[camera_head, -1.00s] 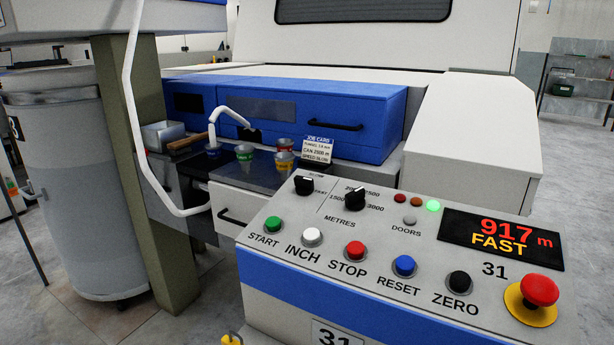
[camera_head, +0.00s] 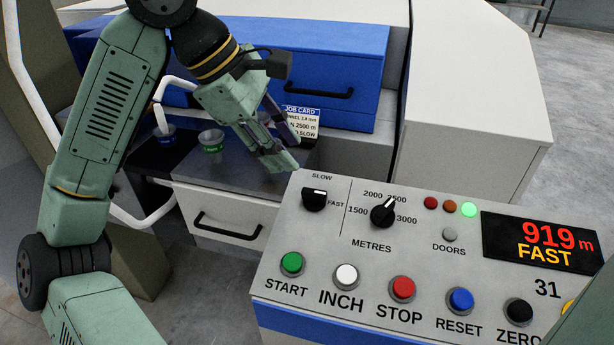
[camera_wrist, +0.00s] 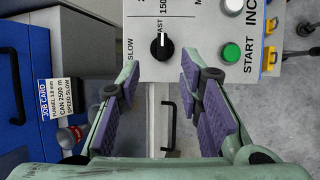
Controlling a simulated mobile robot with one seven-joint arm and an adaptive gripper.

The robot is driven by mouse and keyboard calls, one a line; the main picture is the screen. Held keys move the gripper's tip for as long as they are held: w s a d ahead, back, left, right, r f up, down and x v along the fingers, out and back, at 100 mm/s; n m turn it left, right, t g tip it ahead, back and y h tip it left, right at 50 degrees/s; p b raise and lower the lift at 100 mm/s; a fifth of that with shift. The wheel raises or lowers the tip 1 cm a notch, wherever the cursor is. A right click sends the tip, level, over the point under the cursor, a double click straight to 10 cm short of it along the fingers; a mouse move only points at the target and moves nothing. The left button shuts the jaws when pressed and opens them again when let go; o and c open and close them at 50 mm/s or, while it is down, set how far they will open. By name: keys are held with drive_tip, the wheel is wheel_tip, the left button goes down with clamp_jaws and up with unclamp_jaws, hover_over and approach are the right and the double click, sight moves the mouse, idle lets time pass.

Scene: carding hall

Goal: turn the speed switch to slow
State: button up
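The speed switch (camera_head: 314,201) is a black knob at the upper left of the grey control panel, with SLOW above it and FAST to its right. In the wrist view the switch (camera_wrist: 160,46) has its white line pointing towards FAST. The display (camera_head: 543,243) reads 919 m and FAST. My gripper (camera_head: 283,150) hangs behind and left of the switch, apart from it. In the wrist view my gripper (camera_wrist: 160,80) is open and empty, and the knob shows beyond the gap between its fingers.
The metres selector (camera_head: 384,213) stands right of the switch, pointing near 2500. START (camera_head: 292,263), INCH (camera_head: 346,276) and other buttons line the front. A job card (camera_head: 301,124) saying SPEED SLOW stands behind my gripper, near a cup (camera_head: 211,146). A green lamp (camera_head: 468,210) is lit.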

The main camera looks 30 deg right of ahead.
sight(313, 192)
drive_tip(key=x, duration=0.3)
drive_tip(key=p+x, duration=0.1)
drive_tip(key=x, duration=0.3)
drive_tip(key=p+x, duration=0.1)
drive_tip(key=x, duration=0.2)
drive_tip(key=shift+w+a+f, duration=0.1)
drive_tip(key=shift+a+f, duration=0.1)
drive_tip(key=shift+f, duration=0.4)
clamp_jaws()
